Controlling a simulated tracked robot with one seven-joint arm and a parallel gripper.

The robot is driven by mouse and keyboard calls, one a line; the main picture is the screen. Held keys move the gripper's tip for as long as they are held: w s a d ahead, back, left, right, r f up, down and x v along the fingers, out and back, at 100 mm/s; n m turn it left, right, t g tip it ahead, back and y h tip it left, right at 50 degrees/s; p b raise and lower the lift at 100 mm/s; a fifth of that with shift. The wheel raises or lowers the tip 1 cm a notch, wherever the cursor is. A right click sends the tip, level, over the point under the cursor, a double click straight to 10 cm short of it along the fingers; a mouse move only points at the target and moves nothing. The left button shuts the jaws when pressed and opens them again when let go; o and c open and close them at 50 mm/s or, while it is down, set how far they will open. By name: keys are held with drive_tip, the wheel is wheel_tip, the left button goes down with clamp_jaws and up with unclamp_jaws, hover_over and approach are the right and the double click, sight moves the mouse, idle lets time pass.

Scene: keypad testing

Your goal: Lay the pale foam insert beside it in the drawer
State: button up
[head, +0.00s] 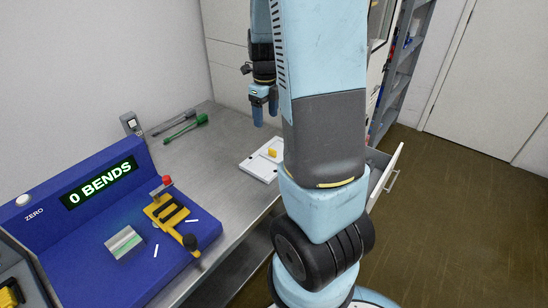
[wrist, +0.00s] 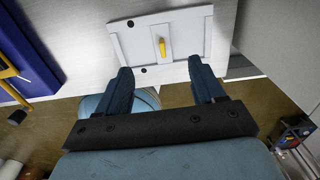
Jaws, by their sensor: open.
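My gripper (head: 264,108) hangs above the back of the grey bench, open and empty. In the wrist view, its two fingers (wrist: 160,70) are spread apart, with a pale flat panel (wrist: 190,40) beyond them. The panel also shows in the head view (head: 254,169), flat on the bench near its right edge. It carries a small upright yellow piece (wrist: 162,48). I cannot tell whether this panel is the foam insert; no other clear candidate shows. The drawer (head: 386,178) is pulled out at the right, mostly hidden behind my arm; its inside cannot be seen.
A blue tester (head: 100,190) reading "0 BENDS" fills the left of the bench, with a yellow clamp (head: 165,212) and a small metal block (head: 124,243) on it. A green-handled tool (head: 190,126) lies at the back. Shelves (head: 400,70) stand behind my arm. Floor at right is clear.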

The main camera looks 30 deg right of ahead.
sight(269, 149)
wheel_tip(269, 149, down, 8)
drive_tip(key=shift+d+f, duration=0.1)
drive_tip(key=shift+f, duration=0.15)
drive_tip(key=shift+s+d+f, duration=0.1)
drive_tip(key=shift+s+f, duration=0.1)
drive_tip(key=shift+f, duration=0.75)
drive_tip(key=shift+s+d+f, duration=0.1)
drive_tip(key=shift+s+f, duration=0.05)
drive_tip(key=shift+f, duration=1.6)
drive_tip(key=shift+c, duration=0.4)
drive_tip(key=shift+r, duration=0.1)
drive_tip(key=c, duration=1.1)
